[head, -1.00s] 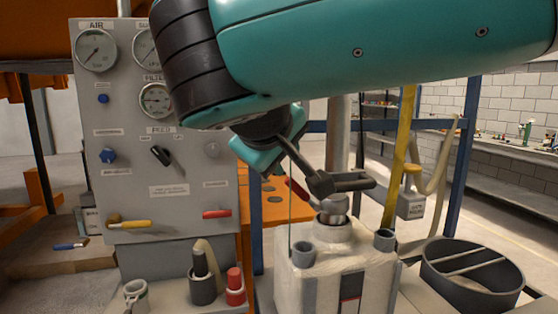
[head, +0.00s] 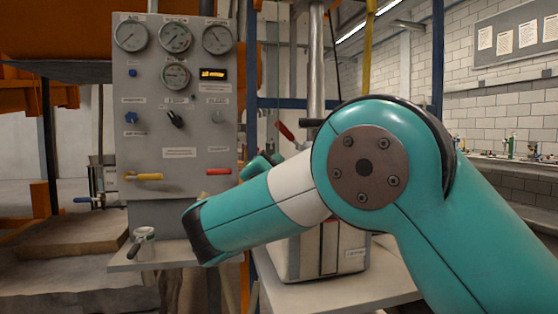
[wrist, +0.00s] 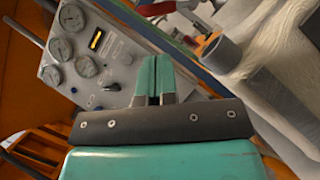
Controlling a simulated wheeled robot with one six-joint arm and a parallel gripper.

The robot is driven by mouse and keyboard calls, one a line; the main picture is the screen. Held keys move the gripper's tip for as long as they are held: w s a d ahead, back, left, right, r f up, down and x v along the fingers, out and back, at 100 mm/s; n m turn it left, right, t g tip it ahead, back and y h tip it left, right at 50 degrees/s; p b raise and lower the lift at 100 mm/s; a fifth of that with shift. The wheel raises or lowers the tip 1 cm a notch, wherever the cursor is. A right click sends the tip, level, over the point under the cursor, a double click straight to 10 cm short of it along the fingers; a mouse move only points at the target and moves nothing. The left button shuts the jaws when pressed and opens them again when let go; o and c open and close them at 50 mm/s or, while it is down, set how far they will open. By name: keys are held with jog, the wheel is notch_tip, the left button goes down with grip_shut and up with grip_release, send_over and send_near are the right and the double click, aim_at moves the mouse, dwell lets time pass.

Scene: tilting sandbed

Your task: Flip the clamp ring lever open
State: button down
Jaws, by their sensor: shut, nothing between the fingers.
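A red lever (head: 285,131) shows beside the upright metal column (head: 316,75), above the white sand-coloured block. I take it for the clamp ring lever. The ring itself is mostly hidden by my arm in the head view. My gripper (wrist: 153,72) is shut and empty in the wrist view, its two teal fingers pressed together. They appear apart from the red part. In the head view, my forearm hides most of the gripper.
A grey panel (head: 180,110) with gauges, knobs, a yellow-handled valve (head: 143,177) and a red-handled valve (head: 219,171) stands at the left. A small metal cup (head: 146,242) sits on the ledge below it. Blue frame posts stand behind the column.

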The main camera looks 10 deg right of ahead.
aim_at(287, 131)
jog(key=p+x, duration=0.3)
jog(key=x, duration=0.1)
jog(key=p+x, duration=0.4)
jog(key=x, duration=0.1)
jog(key=p+x, duration=0.4)
jog(key=shift+w+a+r, duration=0.1)
jog(key=shift+w+a, duration=0.05)
jog(key=shift+w, duration=0.25)
jog(key=shift+r+p, duration=0.1)
jog(key=shift+p, duration=0.2)
jog(key=m, duration=0.1)
jog(key=r+m+g, duration=0.1)
jog(key=shift+d+r+m+g+p, duration=0.1)
jog(key=shift+d+m+g+p, duration=0.2)
jog(key=shift+d+p, duration=0.1)
jog(key=shift+d+m+g, duration=0.15)
jog(key=shift+m+g, duration=0.15)
jog(key=shift+m, duration=0.3)
jog(key=shift+s, duration=0.1)
